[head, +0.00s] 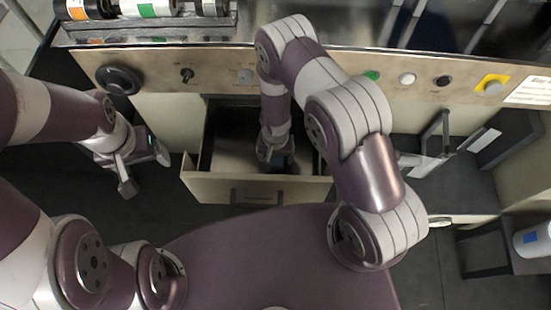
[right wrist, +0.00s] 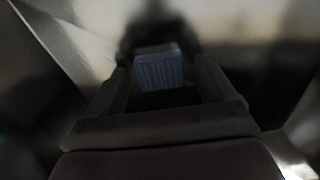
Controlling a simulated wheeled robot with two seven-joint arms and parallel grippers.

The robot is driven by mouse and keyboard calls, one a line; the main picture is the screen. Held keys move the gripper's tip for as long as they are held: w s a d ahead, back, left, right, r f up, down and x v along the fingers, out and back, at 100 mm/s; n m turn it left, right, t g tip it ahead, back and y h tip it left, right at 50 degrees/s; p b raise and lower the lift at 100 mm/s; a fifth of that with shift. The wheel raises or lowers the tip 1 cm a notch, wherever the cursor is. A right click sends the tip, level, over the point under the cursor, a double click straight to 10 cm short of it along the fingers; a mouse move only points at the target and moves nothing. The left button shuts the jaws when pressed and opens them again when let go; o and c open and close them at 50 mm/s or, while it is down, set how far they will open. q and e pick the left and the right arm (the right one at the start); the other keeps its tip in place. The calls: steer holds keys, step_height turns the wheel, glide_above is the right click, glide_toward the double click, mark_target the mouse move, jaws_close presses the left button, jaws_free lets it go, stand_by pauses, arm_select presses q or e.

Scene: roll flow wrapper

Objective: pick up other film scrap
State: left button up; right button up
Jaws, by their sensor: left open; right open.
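My right gripper (head: 276,158) points down into the open drawer (head: 255,192) in the machine's front, in the head view. In the right wrist view, a small pale-blue ribbed piece (right wrist: 159,68) shows between and just beyond the open fingers of my right gripper (right wrist: 160,80). It may be a film scrap; the view is too dark and blurred to be sure, and contact cannot be told. In the head view the arm and gripper hide it. My left gripper (head: 144,170) is open and empty, left of the drawer above the dark floor.
The drawer walls stand close around my right gripper. Above is a control panel (head: 215,66) with knobs and a yellow-backed button (head: 491,84). Metal bars (head: 440,132) stand in a bay to the right. A white roll (head: 536,240) sits at the lower right.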

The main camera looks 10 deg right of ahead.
steer(key=c, duration=1.1)
